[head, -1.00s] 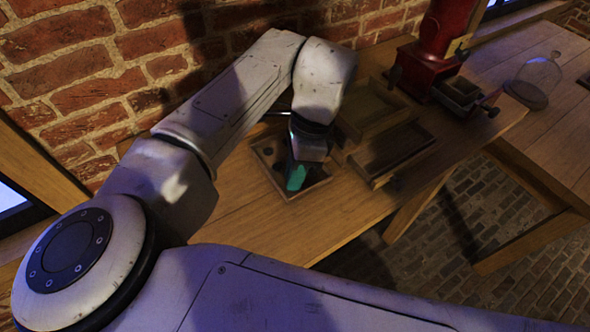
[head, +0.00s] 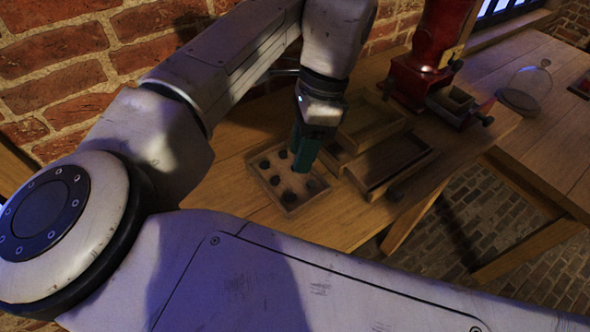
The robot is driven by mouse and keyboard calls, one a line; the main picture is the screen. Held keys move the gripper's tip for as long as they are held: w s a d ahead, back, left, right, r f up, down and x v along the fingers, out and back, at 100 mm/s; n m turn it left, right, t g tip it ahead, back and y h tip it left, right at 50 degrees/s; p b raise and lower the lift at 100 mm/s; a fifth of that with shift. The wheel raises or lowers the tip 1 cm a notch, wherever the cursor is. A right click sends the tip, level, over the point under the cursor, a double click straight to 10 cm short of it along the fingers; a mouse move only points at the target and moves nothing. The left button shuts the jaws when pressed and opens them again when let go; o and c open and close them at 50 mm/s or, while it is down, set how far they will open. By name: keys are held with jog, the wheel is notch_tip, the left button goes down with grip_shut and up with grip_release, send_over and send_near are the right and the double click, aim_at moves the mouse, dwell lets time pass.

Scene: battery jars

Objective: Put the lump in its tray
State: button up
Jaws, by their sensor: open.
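Several small dark round lumps (head: 288,198) sit spaced apart in a square, shallow wooden tray (head: 290,211) on the bench. I cannot tell which lump is the one named. My gripper (head: 303,166) has teal fingers and points down over the back right part of this tray. It is open, and its fingers and wrist hide part of the tray. I cannot see a lump between the fingers. To the right lie two long wooden trays, a nearer dark-floored one (head: 391,163) and a farther lighter one (head: 372,120); both look empty.
A glass bell jar (head: 530,82) sits on a further table. The bench's front edge is close to the trays. A brick wall (head: 55,62) runs behind.

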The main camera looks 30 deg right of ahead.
jog(key=v, duration=0.3)
jog(key=shift+r, duration=0.15)
jog(key=shift+c, duration=0.3)
dwell(1.0)
